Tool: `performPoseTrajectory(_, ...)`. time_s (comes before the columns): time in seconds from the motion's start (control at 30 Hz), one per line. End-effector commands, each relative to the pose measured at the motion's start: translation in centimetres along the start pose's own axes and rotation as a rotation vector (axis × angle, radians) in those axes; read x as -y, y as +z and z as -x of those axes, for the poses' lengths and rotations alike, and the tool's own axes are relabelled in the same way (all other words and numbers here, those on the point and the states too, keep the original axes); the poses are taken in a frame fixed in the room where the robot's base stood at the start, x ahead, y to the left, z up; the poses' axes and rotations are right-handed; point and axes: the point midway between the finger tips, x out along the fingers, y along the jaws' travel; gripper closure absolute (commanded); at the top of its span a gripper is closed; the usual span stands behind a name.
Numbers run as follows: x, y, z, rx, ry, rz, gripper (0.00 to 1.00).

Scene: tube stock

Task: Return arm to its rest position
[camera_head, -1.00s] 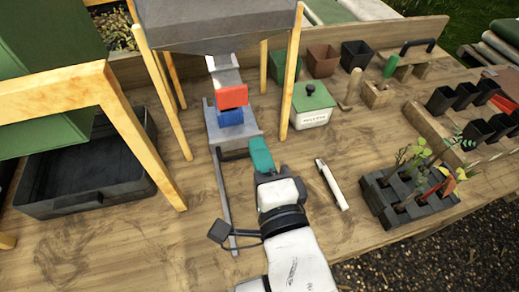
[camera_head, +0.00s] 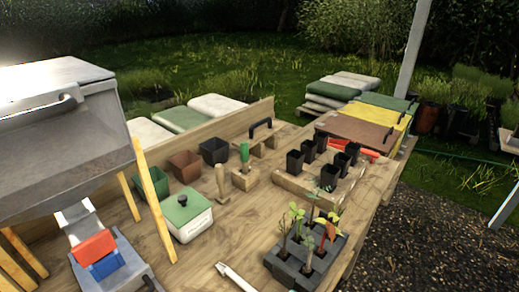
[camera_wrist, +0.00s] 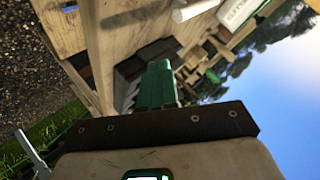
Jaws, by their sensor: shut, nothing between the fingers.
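My gripper (camera_wrist: 160,86) shows in the wrist view as green fingers closed together, with nothing between them. It is clear of the bench, whose edge (camera_wrist: 93,45) runs along the upper left of that view. My gripper and arm are out of the head view. In the head view the wooden bench (camera_head: 215,245) carries a grey hopper (camera_head: 62,120) at the left, with a red block (camera_head: 94,246) and a blue block (camera_head: 106,265) below its chute.
A white box with a green lid (camera_head: 187,216), several pots (camera_head: 214,151) and a black seedling tray (camera_head: 290,265) stand on the bench. A white marker-like stick (camera_head: 235,276) lies near the front. Gravel (camera_head: 430,240) is open at the right.

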Motion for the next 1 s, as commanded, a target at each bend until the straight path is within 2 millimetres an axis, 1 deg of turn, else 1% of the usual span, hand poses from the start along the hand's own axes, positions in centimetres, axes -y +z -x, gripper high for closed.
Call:
performPoseTrajectory(0.03, -3.6, -0.4, 0.8, 0.017, 0.086, 0.055, 1.0)
performPoseTrajectory(0.1, -7.7, -0.4, 2.0, 0.066, 0.185, 0.143, 1.0)
performPoseTrajectory(0.2, -12.5, 0.1, 4.0, 0.149, 0.293, 0.245, 1.0)
performPoseTrajectory(0.3, -16.1, 0.9, 6.1, 0.237, 0.368, 0.324, 1.0)
performPoseTrajectory(0.4, -19.1, 2.0, 8.2, 0.329, 0.419, 0.387, 1.0)
performPoseTrajectory(0.5, -21.6, 3.1, 10.4, 0.421, 0.453, 0.44, 1.0)
performPoseTrajectory(0.6, -23.2, 6.5, 11.5, 0.529, 0.483, 0.412, 1.0)
performPoseTrajectory(0.7, -24.6, 9.0, 12.9, 0.616, 0.511, 0.387, 1.0)
performPoseTrajectory(0.8, -25.6, 11.0, 14.1, 0.686, 0.533, 0.365, 1.0)
performPoseTrajectory(0.9, -26.3, 12.3, 15.0, 0.733, 0.548, 0.349, 1.0)
performPoseTrajectory(1.0, -26.4, 12.7, 15.3, 0.747, 0.552, 0.344, 1.0)
